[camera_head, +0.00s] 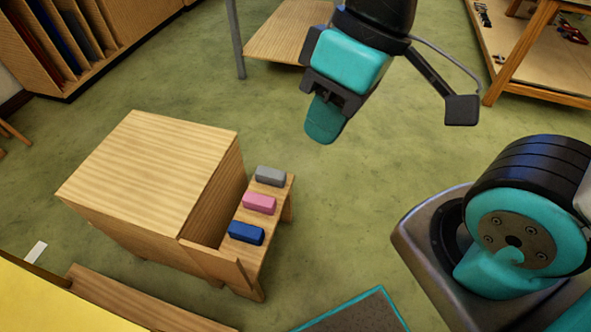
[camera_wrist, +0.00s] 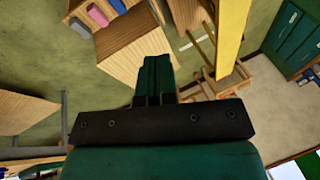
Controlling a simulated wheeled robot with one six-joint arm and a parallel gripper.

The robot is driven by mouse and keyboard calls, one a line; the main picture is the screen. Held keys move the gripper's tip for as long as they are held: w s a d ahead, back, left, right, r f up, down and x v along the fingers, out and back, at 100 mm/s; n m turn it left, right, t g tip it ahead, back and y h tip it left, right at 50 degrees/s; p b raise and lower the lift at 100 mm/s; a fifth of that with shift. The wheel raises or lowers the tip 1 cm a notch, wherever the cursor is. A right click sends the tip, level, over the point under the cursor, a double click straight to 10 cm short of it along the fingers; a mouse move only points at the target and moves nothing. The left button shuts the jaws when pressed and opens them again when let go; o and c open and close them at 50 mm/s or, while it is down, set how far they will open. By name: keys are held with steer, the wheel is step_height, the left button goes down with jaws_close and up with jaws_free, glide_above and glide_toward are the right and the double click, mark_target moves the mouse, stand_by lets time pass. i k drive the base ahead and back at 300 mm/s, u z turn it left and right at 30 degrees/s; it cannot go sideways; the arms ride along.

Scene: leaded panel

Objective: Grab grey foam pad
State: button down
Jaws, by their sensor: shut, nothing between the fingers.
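The grey foam pad (camera_head: 270,176) lies at the far end of a small wooden shelf (camera_head: 277,212) beside a wooden block-like cabinet. A pink pad (camera_head: 259,203) and a blue pad (camera_head: 246,233) lie in a row with it, nearer the front. My gripper (camera_head: 322,130) is shut and empty, in the air up and to the right of the pads. In the wrist view, my gripper (camera_wrist: 157,62) points at the cabinet. The grey pad (camera_wrist: 97,15) shows there at the upper left, beside the pink pad (camera_wrist: 118,6).
The wooden cabinet (camera_head: 150,180) stands directly left of the shelf, its top higher than the pads. A yellow surface (camera_head: 50,305) is at the lower left. A wooden table (camera_head: 290,32) stands behind my gripper. Green floor right of the shelf is clear.

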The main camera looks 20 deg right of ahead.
mark_target(267, 175)
steer(key=z, duration=1.7)
steer(key=i, duration=1.45)
steer(key=u, duration=3.25)
